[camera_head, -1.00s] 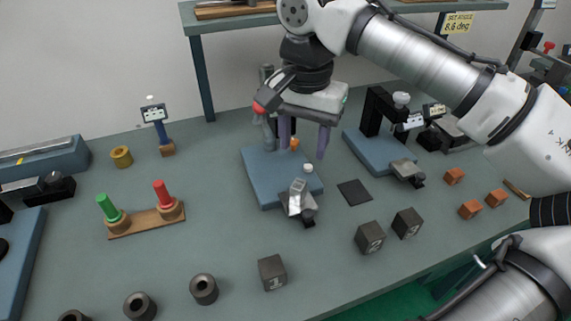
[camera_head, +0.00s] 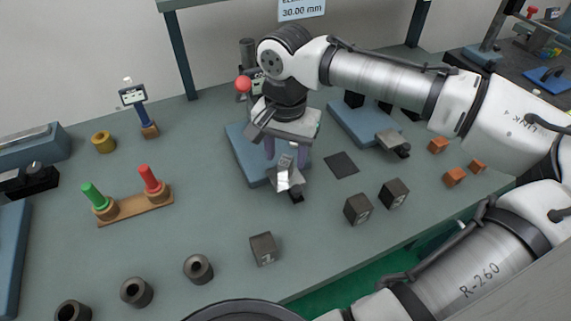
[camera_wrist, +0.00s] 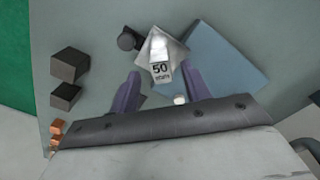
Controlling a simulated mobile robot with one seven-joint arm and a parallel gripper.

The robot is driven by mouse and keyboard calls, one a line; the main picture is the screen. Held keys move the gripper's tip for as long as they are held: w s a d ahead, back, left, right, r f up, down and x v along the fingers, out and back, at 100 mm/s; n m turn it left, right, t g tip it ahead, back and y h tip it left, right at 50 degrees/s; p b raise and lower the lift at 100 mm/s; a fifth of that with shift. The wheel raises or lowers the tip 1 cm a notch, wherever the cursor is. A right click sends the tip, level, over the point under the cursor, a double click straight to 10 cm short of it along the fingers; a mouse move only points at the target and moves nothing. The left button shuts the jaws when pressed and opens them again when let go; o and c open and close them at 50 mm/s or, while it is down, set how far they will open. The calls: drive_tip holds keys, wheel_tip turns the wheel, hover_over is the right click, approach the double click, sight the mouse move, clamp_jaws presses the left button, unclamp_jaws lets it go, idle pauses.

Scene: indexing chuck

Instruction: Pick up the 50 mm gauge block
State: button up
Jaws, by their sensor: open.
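The 50 mm gauge block (camera_wrist: 160,70) is a small silvery block with "50" on its face. It stands on a tilted metal vise-like piece (camera_wrist: 172,50) at the edge of the blue plate. In the head view the block (camera_head: 285,162) shows just below my gripper. My gripper (camera_head: 287,153) is open, with its two purple fingers hanging down above the blue plate. In the wrist view the fingers (camera_wrist: 161,90) are spread, one to each side of the block's near end. I cannot tell the height gap between fingertips and block.
The blue plate (camera_head: 240,150) lies under my gripper. A dark square pad (camera_head: 341,164) lies to its right. Dark numbered cubes (camera_head: 358,208) stand in front of the pad. A wooden stand (camera_head: 135,207) with green and red plugs is at left. Bare table lies between.

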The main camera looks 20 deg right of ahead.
sight(285, 160)
drive_tip(key=shift+w+f, duration=0.1)
drive_tip(key=shift+f, duration=1.45)
clamp_jaws()
